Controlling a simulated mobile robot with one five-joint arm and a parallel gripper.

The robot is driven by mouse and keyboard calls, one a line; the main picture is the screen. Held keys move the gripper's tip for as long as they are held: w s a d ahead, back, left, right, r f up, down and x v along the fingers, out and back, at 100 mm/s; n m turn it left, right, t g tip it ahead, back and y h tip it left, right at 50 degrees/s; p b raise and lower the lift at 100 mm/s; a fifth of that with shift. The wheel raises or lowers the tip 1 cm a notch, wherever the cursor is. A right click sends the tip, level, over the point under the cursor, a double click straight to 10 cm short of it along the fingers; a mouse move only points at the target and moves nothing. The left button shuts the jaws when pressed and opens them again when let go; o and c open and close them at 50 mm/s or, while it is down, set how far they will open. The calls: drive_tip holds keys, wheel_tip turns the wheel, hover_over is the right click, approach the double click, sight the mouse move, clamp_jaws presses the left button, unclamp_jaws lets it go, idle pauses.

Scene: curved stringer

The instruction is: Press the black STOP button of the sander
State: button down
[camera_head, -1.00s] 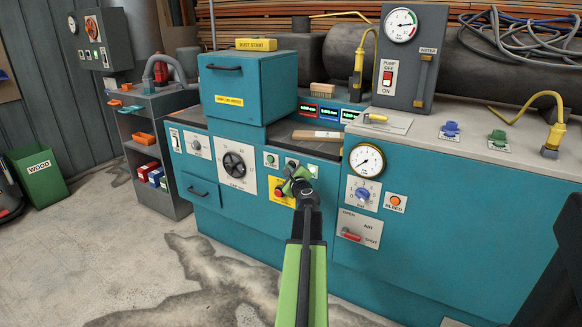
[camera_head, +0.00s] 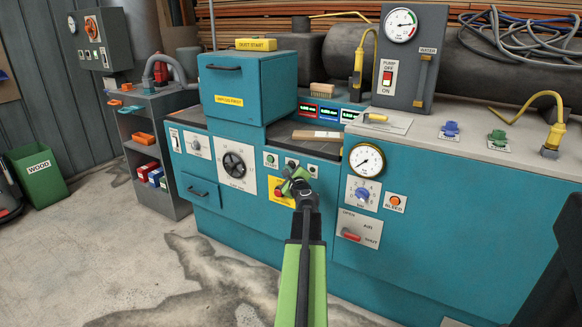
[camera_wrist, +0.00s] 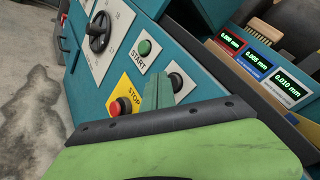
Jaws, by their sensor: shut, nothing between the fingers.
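The blue sander's front panel has a row of small buttons. A black button (camera_wrist: 177,81) shows in the wrist view, just right of my fingertips and partly behind them. Its own label is not readable there. The green START button (camera_wrist: 145,47) is up and left of it. A red mushroom button (camera_wrist: 120,106) sits on a yellow plate marked STOP, at lower left. My gripper (camera_wrist: 158,88) is shut and empty, its green fingertips pointing at the panel between the red and black buttons. In the head view my gripper (camera_head: 291,181) covers part of that panel; contact cannot be told.
A black dial (camera_head: 235,164) is left of the buttons. A round gauge (camera_head: 367,159), a blue knob (camera_head: 362,194) and an orange BLEED button (camera_head: 394,200) are to the right. A blue box (camera_head: 245,88) juts out above. Open floor lies in front.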

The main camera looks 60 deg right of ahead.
drive_tip(key=shift+a, duration=0.3)
drive_tip(key=a, duration=0.5)
idle(0.4)
idle(0.6)
